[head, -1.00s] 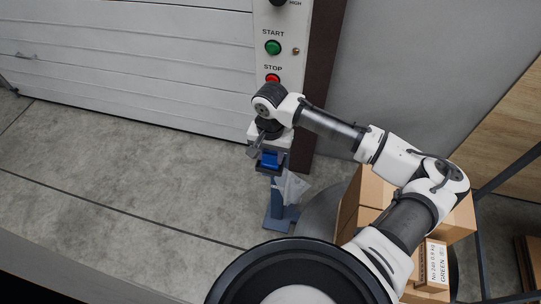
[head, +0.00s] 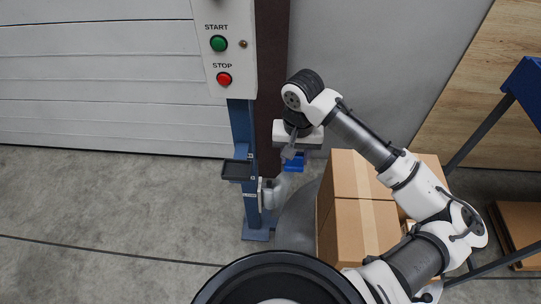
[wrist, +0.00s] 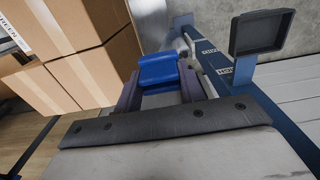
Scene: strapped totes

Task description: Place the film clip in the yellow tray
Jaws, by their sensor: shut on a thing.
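The film clip (head: 294,162) is a small blue piece held at the end of my gripper (head: 293,152), up off the floor. In the wrist view the blue clip (wrist: 160,71) sits between the two dark fingers of my gripper (wrist: 160,86), which are shut on it. Part of the clip is hidden by the gripper. No yellow tray shows in either view.
A small empty black tray (head: 238,170) is on a blue post (head: 243,130) left of my gripper. Stacked cardboard boxes (head: 358,205) stand to the right. A control panel (head: 226,45) with START and STOP buttons is on the post. Floor at left is clear.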

